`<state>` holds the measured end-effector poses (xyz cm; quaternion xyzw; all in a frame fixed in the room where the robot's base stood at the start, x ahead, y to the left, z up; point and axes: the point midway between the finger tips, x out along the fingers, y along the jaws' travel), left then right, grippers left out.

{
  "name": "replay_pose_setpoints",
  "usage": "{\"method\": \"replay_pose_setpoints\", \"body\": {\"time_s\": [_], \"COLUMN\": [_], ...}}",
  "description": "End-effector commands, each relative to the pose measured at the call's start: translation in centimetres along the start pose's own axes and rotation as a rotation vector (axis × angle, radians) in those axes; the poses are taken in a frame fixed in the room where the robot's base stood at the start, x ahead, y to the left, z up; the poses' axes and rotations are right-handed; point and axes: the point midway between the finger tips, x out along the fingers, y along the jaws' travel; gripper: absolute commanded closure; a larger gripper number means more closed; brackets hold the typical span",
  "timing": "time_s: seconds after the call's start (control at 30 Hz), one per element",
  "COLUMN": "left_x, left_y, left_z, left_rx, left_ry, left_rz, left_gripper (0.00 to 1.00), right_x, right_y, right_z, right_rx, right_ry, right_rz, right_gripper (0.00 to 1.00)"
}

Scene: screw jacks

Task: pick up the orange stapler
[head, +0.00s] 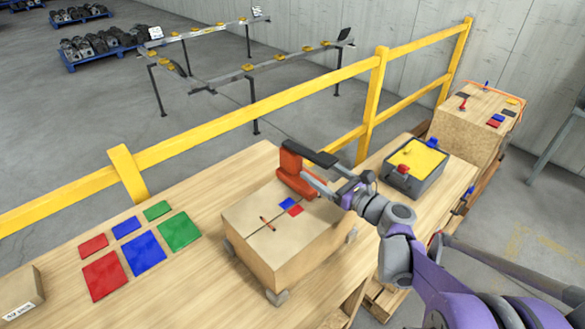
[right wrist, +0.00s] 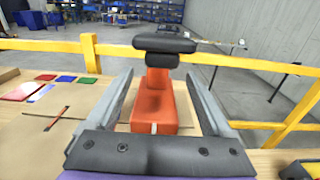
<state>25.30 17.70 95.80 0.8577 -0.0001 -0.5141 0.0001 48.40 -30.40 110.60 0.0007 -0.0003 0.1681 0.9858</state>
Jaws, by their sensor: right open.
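The orange stapler (head: 290,164) stands at the back edge of a cardboard box (head: 262,249) on the wooden table. Its body is orange with a dark top part. In the right wrist view the stapler (right wrist: 153,104) stands between the two fingers of my right gripper (right wrist: 160,78), with its dark head rising above them. My right gripper (head: 318,177) also shows in the head view, reaching the stapler from the right. It is open, its fingers on either side of the stapler and not closed on it. My left gripper is not in view.
Small blue and red pieces and a pencil-like stick lie on the box top. Coloured squares (head: 143,254) lie on the table (head: 213,222) to the left. A grey bin with a yellow top (head: 418,160) stands to the right. A yellow rail (head: 260,109) runs behind the table.

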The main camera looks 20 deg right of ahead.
Motion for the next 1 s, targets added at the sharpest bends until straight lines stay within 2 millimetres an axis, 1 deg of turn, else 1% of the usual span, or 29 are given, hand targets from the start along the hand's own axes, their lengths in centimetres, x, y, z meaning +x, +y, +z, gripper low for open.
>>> {"method": "replay_pose_setpoints", "body": {"time_s": [0.03, 0.1, 0.37, 0.5, 0.6, 0.73, 0.93, 1.0], "left_x": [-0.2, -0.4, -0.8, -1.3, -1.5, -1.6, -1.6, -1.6], "left_y": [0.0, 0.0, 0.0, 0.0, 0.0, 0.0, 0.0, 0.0], "left_z": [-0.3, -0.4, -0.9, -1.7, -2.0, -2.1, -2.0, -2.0], "left_rx": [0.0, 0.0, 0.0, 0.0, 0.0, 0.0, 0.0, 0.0], "left_ry": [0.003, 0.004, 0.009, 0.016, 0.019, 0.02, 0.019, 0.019], "left_rz": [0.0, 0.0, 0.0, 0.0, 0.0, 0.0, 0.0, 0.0], "left_gripper": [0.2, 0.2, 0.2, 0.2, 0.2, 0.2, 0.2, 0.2], "right_x": [1.0, 2.1, 4.2, 6.5, 7.8, 8.5, 8.5, 8.4], "right_y": [0.1, 0.1, 0.1, 0.3, 0.3, 0.3, 0.2, 0.2], "right_z": [0.2, 0.2, 0.1, 0.2, 0.1, 0.0, -0.1, -0.1], "right_rx": [0.0, 0.0, -0.001, -0.002, -0.002, -0.002, -0.002, -0.002], "right_ry": [-0.001, -0.001, -0.001, -0.002, -0.002, -0.001, 0.0, 0.0], "right_rz": [0.003, 0.003, 0.002, 0.004, 0.002, 0.001, 0.0, 0.0], "right_gripper": [0.15, 0.15, 0.15, 0.15, 0.15, 0.15, 0.15, 0.28]}}
